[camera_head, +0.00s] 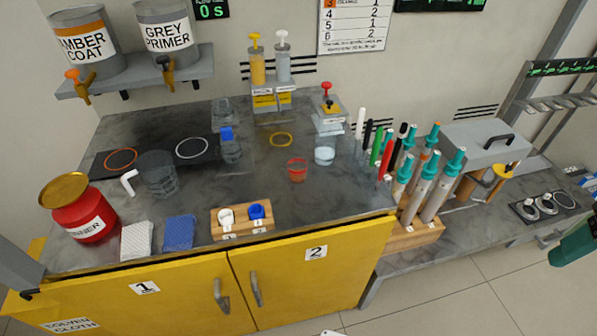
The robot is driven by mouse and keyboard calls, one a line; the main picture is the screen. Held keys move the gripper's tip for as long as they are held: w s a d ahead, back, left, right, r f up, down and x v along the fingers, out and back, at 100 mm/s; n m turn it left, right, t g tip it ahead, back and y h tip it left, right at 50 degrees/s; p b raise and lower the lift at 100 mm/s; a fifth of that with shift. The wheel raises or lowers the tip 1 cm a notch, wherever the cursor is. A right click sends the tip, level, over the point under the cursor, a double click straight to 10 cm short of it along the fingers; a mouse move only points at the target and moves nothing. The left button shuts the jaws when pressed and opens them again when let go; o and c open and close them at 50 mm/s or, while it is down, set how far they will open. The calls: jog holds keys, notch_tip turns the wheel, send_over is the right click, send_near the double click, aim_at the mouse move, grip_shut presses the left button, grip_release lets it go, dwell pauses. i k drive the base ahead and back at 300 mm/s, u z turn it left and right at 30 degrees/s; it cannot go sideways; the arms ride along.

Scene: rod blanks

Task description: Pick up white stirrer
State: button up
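A white upright stick (359,123), which looks like the white stirrer, stands at the back left of a group of coloured sticks at the right end of the grey worktop. Black, green and red sticks (386,157) stand close beside it, some leaning. Its lower end and whatever holds it are hard to make out. A bent white piece (129,183) also shows at the left, beside a clear grey cup (158,173); I cannot tell exactly what it is. My gripper is not clearly in view.
Teal-capped tubes (435,190) stand in a wooden rack right of the sticks, crowding that side. A clear cup (325,155) and a red cup (297,170) stand to the left. A wooden block (242,231) holds white and blue caps. The worktop's front right is clear.

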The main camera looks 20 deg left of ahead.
aim_at(361, 114)
jog(key=k, duration=0.6)
jog(key=u, duration=0.7)
jog(key=i, duration=1.1)
jog(key=z, duration=0.25)
